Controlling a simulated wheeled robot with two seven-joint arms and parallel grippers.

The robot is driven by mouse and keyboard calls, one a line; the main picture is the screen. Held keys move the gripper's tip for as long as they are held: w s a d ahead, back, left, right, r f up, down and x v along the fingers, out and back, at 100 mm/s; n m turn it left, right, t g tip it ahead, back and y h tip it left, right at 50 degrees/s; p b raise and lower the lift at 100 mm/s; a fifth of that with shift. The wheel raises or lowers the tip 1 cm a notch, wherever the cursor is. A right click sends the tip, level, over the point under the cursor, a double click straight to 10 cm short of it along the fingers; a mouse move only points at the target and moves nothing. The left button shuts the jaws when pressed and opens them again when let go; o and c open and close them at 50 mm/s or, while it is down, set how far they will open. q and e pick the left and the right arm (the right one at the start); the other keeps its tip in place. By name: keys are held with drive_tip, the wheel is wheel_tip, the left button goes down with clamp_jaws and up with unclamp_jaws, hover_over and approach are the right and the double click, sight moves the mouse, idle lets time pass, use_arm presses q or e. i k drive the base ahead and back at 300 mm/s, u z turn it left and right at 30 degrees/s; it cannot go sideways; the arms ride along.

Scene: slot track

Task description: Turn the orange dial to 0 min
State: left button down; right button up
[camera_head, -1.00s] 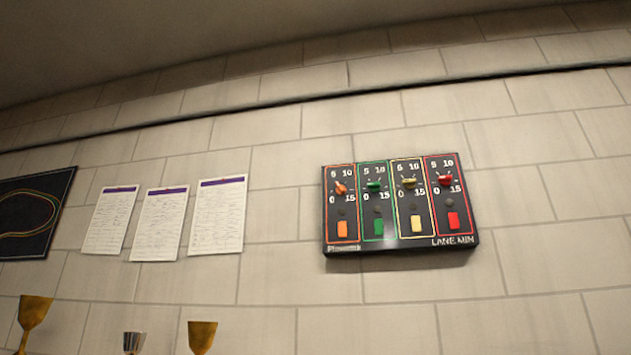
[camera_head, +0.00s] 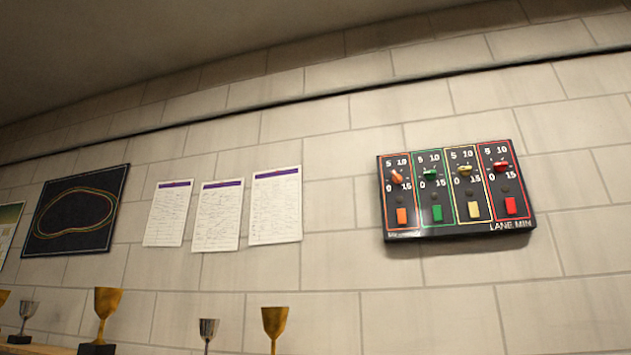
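The orange dial (camera_head: 397,177) is the leftmost of several dials on a black control panel (camera_head: 459,227) mounted on the wall at the right. The scale around it reads 0, 5, 10 and 15. The dial is small in view; its pointer seems to tilt toward the upper left, but I cannot tell the exact setting. An orange button (camera_head: 402,216) sits below it. Neither of my grippers is in view.
Green (camera_head: 430,173), yellow (camera_head: 464,170) and red (camera_head: 501,166) dials sit beside the orange one. Three paper sheets (camera_head: 220,215) and a dark track picture (camera_head: 75,211) hang to the left. Several cups, including a gold one (camera_head: 275,322), stand below. The wall around the panel is clear.

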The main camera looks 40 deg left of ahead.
sight(397, 179)
drive_tip(key=u, duration=0.65)
drive_tip(key=k, duration=0.15)
